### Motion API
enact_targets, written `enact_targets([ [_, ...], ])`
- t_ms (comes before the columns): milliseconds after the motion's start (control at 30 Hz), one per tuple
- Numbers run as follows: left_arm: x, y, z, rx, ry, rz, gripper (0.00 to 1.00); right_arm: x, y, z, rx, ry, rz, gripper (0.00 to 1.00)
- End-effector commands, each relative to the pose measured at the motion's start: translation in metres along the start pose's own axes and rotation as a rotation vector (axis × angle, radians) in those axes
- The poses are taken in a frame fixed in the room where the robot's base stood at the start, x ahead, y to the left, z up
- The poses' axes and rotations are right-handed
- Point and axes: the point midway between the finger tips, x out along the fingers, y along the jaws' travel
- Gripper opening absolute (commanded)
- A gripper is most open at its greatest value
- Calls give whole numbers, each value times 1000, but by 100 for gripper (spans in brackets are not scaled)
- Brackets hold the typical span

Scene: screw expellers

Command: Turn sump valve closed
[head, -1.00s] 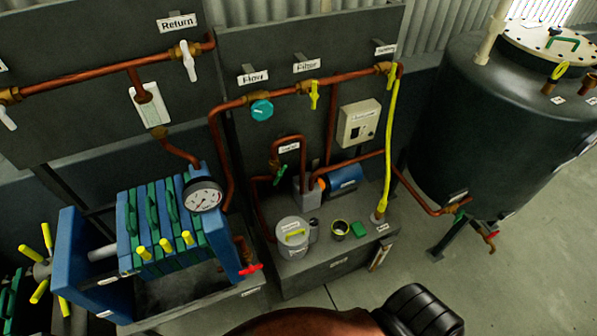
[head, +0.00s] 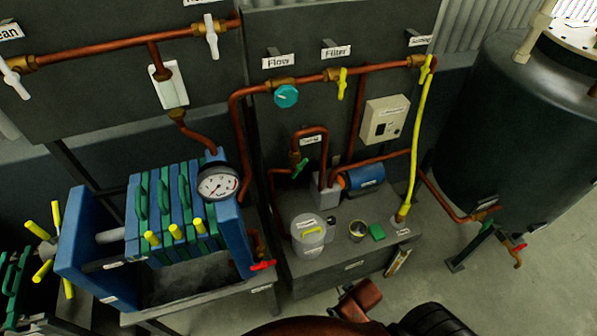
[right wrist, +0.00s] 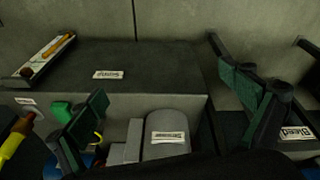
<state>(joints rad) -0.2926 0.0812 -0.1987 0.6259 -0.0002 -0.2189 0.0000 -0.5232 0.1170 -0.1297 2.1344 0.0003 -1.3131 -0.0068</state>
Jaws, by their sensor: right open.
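In the head view, a small green-handled valve (head: 299,165) sits on the copper pipe at the middle panel, below a small label (head: 312,140) too blurred to read surely. I cannot tell for certain that it is the sump valve. A red-handled valve (head: 262,265) is on the filter press's right side. My right gripper (right wrist: 166,90) shows in the right wrist view with its two green-padded fingers wide apart and nothing between them. It is above a dark bench; no valve is clearly visible between the fingers. My left gripper is not in view.
The low dark cabinet (head: 340,275) carries a white lidded pot (head: 308,235), a small cup (head: 357,230) and a blue motor (head: 362,178). A yellow hose (head: 420,130) hangs at its right. A large dark tank (head: 500,120) stands right; clear floor lies in front of it.

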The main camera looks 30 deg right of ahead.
Motion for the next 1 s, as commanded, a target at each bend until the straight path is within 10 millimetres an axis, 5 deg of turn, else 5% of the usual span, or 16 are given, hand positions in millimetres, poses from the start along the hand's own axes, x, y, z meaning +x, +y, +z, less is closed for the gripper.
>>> enact_targets([
  [133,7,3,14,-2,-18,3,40,-28,10,-22,-14,58,21,97],
  [233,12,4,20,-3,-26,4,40,-43,25,-57,-51,156,58,97],
  [667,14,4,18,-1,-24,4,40,-40,71,-186,-237,523,210,97],
  [1000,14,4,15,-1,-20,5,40,-60,112,-330,-520,984,445,97],
])
